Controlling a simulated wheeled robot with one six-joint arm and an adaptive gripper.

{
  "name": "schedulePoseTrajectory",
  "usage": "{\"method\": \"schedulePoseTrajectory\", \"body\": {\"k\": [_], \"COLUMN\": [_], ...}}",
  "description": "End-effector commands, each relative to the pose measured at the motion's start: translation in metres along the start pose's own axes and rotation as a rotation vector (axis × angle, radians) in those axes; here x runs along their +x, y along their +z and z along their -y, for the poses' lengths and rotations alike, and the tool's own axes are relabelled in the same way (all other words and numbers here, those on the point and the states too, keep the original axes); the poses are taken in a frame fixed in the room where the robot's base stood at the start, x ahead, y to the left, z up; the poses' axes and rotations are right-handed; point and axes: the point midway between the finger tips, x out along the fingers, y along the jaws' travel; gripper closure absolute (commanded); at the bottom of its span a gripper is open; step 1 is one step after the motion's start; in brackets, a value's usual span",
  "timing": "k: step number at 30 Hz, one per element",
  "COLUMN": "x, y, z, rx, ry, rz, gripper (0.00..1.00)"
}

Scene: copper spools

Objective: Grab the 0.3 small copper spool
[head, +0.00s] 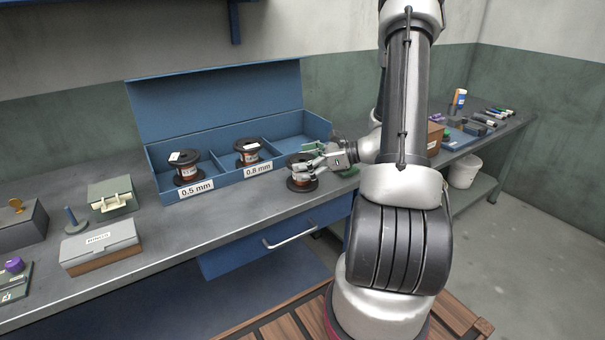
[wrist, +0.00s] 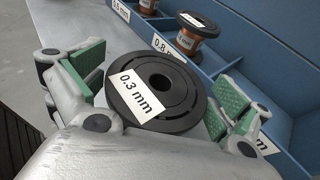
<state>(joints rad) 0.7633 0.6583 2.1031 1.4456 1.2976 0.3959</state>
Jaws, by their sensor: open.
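The small copper spool with the 0.3 mm label (wrist: 160,88) has black flanges and stands on the workbench in front of the blue box. In the head view the spool (head: 301,184) is partly hidden by my gripper. My gripper (head: 312,160) reaches it from the right. In the wrist view my gripper (wrist: 155,95) is open, with green finger pads on either side of the spool. A gap shows at the left pad; whether the right pad touches the spool is unclear.
The blue box (head: 222,178) behind has compartments labelled 0.5 mm and 0.8 mm, holding a 0.5 spool (head: 186,167) and a 0.8 spool (head: 248,152). The right compartment looks empty. A grey box (head: 100,244) sits at the left. The bench (head: 215,232) between is clear.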

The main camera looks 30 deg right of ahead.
Motion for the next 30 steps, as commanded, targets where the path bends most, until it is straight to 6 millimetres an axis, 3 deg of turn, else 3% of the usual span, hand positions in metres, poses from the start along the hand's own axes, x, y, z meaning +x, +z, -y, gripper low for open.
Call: {"method": "schedulePoseTrajectory", "body": {"k": [3, 12, 13, 23, 30], "x": [0.0, -0.001, -0.001, -0.002, -0.013], "y": [0.0, 0.0, 0.001, 0.006, 0.041], "z": [0.0, 0.0, 0.0, 0.001, 0.001], "rx": [0.0, 0.0, -0.001, -0.003, -0.007], "ry": [0.0, 0.0, 0.0, -0.001, -0.002], "rz": [0.0, 0.0, 0.001, 0.001, 0.001], "gripper": [0.04, 0.58, 0.61, 0.61, 0.61]}}
